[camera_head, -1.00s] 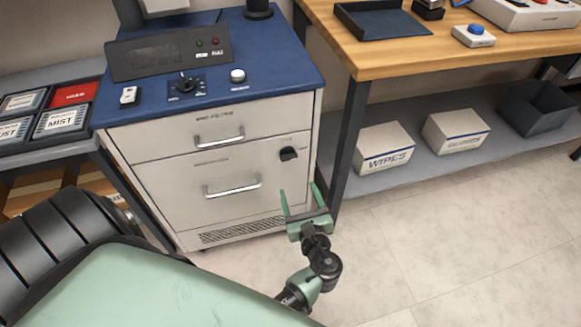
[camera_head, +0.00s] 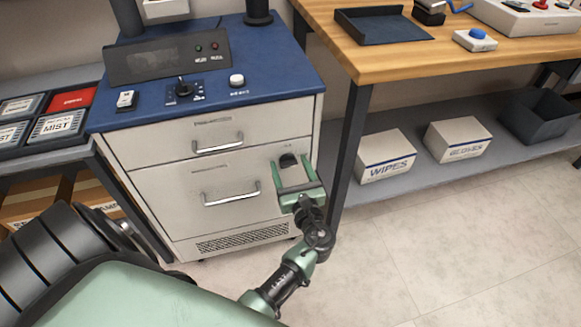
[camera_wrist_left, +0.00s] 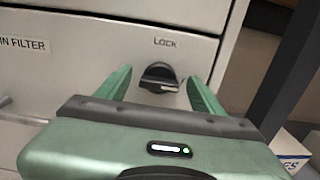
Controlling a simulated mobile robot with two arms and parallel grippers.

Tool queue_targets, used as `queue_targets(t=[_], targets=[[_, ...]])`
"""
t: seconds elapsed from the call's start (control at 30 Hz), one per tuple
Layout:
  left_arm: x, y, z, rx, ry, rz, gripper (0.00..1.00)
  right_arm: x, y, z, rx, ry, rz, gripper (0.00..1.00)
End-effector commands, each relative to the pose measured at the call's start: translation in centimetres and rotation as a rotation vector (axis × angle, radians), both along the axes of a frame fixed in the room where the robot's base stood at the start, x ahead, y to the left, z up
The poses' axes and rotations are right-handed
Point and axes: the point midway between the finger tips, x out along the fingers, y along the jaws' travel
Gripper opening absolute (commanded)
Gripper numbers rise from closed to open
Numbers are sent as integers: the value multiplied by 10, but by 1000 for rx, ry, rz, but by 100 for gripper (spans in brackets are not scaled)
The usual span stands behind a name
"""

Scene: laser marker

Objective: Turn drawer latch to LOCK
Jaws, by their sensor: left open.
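The drawer latch is a black round knob (camera_head: 288,161) on the right of the lower drawer front (camera_head: 180,195). In the left wrist view the knob (camera_wrist_left: 160,78) sits under the printed word LOCK (camera_wrist_left: 166,43), with its bar lying roughly sideways, slightly tilted. My left gripper (camera_head: 293,166) is open, its two green fingers on either side of the knob in the picture. In the left wrist view the fingers (camera_wrist_left: 160,82) stand apart from the knob with gaps on both sides. Whether the tips reach the knob's depth is unclear. My right gripper is not seen.
Drawer handles (camera_head: 230,194) lie left of the latch. The blue cabinet top (camera_head: 270,75) carries a control panel and switches. A wooden bench (camera_head: 400,57) with a dark leg (camera_head: 350,150) stands right. A WIPES box (camera_head: 385,160) sits on its shelf. The floor in front is clear.

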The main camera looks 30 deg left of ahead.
Motion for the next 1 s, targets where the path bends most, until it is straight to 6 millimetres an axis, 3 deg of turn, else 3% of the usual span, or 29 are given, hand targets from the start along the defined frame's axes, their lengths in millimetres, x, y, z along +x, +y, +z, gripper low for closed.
queue_targets(t=[0.07, 0.1, 0.3, 0.67, 1.0], targets=[[0, 0, 0, 0, 0, 0, 67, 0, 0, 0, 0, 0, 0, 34], [0, 0, 0, 0, 0, 0, 62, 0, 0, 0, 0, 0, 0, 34], [0, 0, 0, -1, -1, 0, 6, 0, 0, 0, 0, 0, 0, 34], [0, 0, -1, -36, -43, 0, 5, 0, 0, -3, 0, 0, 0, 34], [-1, 0, -2, -194, -229, -1, 5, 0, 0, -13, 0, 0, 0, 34]])
